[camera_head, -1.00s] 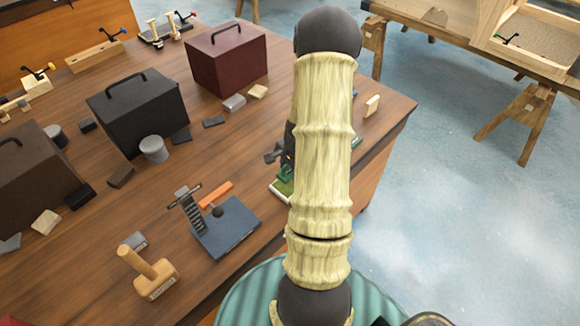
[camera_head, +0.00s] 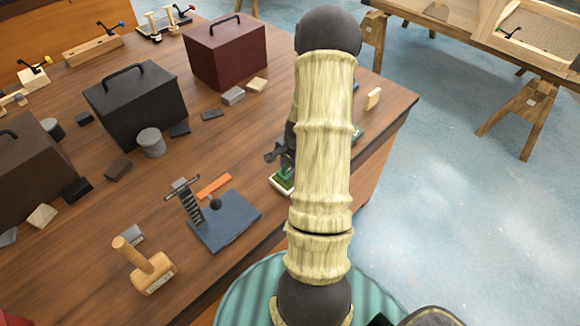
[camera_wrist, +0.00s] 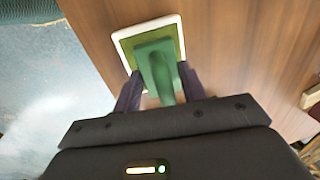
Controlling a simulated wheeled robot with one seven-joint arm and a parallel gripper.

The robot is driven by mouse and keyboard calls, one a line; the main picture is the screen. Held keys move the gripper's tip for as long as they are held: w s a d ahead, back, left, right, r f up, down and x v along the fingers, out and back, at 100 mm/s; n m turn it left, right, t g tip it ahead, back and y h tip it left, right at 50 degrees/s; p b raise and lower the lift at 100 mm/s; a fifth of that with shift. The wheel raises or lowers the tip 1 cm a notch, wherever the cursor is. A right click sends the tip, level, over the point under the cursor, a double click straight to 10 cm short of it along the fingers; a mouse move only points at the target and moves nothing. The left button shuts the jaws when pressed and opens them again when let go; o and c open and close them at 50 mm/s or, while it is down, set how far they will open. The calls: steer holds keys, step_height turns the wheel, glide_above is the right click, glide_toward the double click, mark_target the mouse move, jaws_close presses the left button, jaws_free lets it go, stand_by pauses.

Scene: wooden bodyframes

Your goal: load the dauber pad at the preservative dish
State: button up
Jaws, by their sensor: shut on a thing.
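My gripper (camera_wrist: 161,88) is shut on the green dauber (camera_wrist: 157,68), with one dark finger on each side of its handle. The dauber's flat green block is over the preservative dish (camera_wrist: 121,40), a white-rimmed tray with an olive-green inside. I cannot tell whether the pad on its underside touches the dish. In the head view the dish (camera_head: 280,187) and the dauber (camera_head: 286,175) show at the table's near right part, partly hidden by my arm.
A blue-grey press-like stand (camera_head: 224,222) and a wooden mallet (camera_head: 146,266) are left of the dish. Black (camera_head: 137,105) and maroon (camera_head: 226,52) boxes stand farther back. The table (camera_head: 385,125) ends just right of my arm.

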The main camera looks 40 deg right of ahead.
steer(key=shift+s+f+b, duration=0.1)
steer(key=shift+f+b, duration=0.35)
steer(key=shift+f, duration=0.1)
stand_by(1.8)
steer(key=shift+r+p, duration=2.6)
steer(key=shift+r, duration=1.05)
steer(key=shift+f, duration=0.1)
